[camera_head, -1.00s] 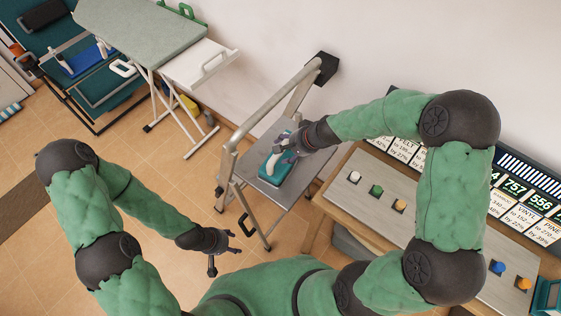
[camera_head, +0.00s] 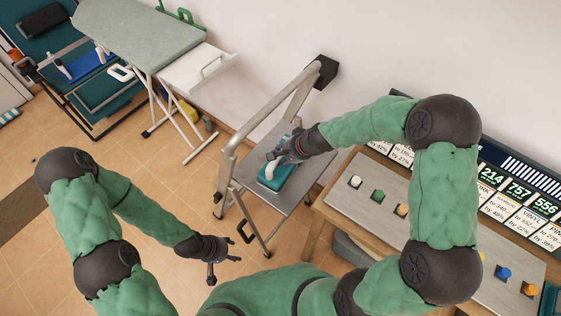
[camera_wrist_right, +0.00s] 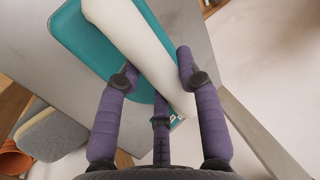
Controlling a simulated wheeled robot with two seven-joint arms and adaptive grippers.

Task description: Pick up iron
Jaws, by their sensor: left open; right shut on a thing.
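The iron (camera_head: 276,174), teal with a white handle, rests on the grey top of a small metal step stand (camera_head: 256,142) in the head view. In the right wrist view the teal body (camera_wrist_right: 80,42) and the white handle (camera_wrist_right: 140,45) fill the upper middle. My right gripper (camera_head: 279,152) is shut on the iron's handle, with purple fingers on both sides of it (camera_wrist_right: 157,68). The iron's underside is hidden. My left gripper (camera_head: 225,262) is open and empty, low over the floor at the lower middle.
An ironing board (camera_head: 140,35) with a white side shelf (camera_head: 200,68) stands at upper left. A bench with coloured knobs (camera_head: 372,196) and a price display (camera_head: 515,200) stand at right. The stand's rail (camera_head: 270,110) rises behind the iron.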

